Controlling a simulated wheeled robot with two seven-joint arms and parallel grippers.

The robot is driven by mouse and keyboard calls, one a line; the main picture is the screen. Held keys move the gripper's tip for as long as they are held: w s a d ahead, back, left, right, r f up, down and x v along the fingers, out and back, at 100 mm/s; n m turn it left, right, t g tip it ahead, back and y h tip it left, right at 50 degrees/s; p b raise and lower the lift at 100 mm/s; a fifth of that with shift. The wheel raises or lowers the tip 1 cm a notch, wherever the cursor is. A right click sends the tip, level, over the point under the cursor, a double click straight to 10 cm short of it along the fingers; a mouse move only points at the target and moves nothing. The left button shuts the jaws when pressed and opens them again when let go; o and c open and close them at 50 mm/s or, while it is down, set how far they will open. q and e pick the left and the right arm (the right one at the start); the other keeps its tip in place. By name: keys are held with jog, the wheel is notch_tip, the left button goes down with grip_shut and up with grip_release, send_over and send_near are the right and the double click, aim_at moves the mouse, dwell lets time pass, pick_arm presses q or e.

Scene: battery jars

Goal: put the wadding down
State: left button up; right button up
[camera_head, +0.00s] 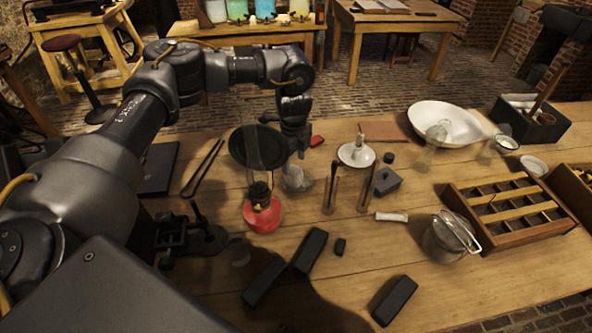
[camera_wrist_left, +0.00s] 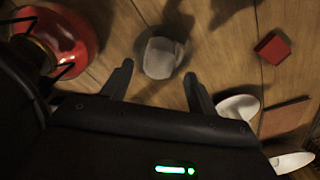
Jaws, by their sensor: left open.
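The wadding (camera_head: 297,178) looks like a pale grey-white lump on the wooden table, just right of the red-based lamp (camera_head: 262,212). In the left wrist view the wadding (camera_wrist_left: 162,57) lies just beyond and between the fingertips. My left gripper (camera_head: 298,151) points down above it, and its lower part is partly hidden against the background. In the wrist view the left gripper's fingers (camera_wrist_left: 158,74) are spread, with nothing clamped between them. My right gripper does not show.
A dark round disc (camera_head: 258,146) stands close left of the gripper. A small red block (camera_head: 317,141) and a white dish with a candle (camera_head: 356,155) are to the right. Upright tubes (camera_head: 331,188) stand nearby. Black blocks (camera_head: 311,250) lie in front.

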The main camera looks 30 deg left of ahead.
aim_at(294, 169)
pick_arm(q)
notch_tip(294, 169, up, 7)
jog(key=shift+r, duration=0.15)
dwell(0.5)
